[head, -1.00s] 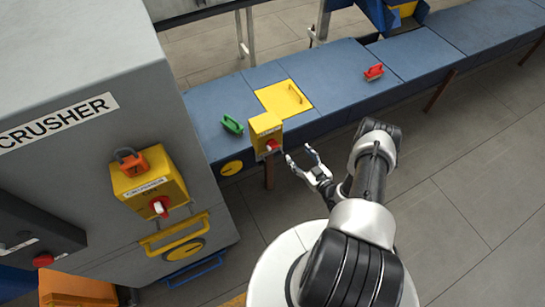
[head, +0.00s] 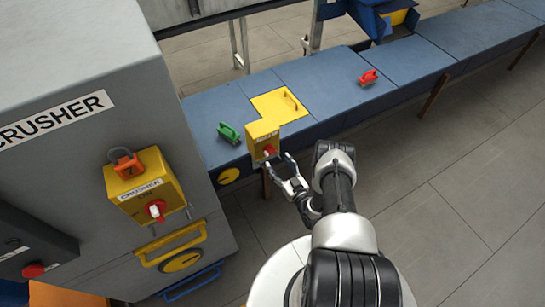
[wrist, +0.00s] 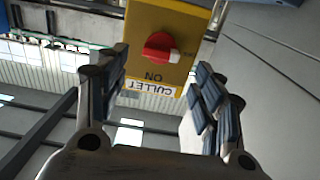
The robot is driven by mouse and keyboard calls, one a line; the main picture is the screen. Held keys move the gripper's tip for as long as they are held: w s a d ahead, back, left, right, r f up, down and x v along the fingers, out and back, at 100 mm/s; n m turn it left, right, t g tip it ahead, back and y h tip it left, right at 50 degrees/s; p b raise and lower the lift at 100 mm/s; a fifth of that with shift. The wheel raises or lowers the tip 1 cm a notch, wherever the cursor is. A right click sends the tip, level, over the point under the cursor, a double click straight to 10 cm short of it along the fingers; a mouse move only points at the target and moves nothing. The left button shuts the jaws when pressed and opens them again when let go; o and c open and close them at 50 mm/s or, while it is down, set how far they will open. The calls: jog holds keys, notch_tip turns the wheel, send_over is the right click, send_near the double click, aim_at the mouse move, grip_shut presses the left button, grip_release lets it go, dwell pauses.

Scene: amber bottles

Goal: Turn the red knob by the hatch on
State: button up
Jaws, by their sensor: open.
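The red knob (head: 270,150) sits on the front of a yellow switch box (head: 261,136) beside the yellow hatch (head: 272,105) on the blue conveyor. In the wrist view, the red knob (wrist: 160,47) has a white mark on its right side. The box's ON and CULLET lettering appears upside down there. My gripper (head: 283,168) is open and empty, just in front of the box. In the wrist view its fingers (wrist: 162,82) stand apart to either side of the box's lettered edge, with the knob between and beyond them. I see no contact with the knob.
The grey crusher cabinet (head: 90,60) stands at left with another yellow box (head: 145,187), which has its own red knob (head: 155,210) and an orange padlock (head: 126,165). Floor at right is clear.

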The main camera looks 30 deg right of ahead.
aim_at(272, 153)
jog(key=w+b, duration=0.1)
jog(key=w, duration=0.4)
jog(key=shift+w+a, duration=0.1)
jog(key=shift+w, duration=0.3)
jog(key=shift+c, duration=0.3)
jog(key=c, duration=1)
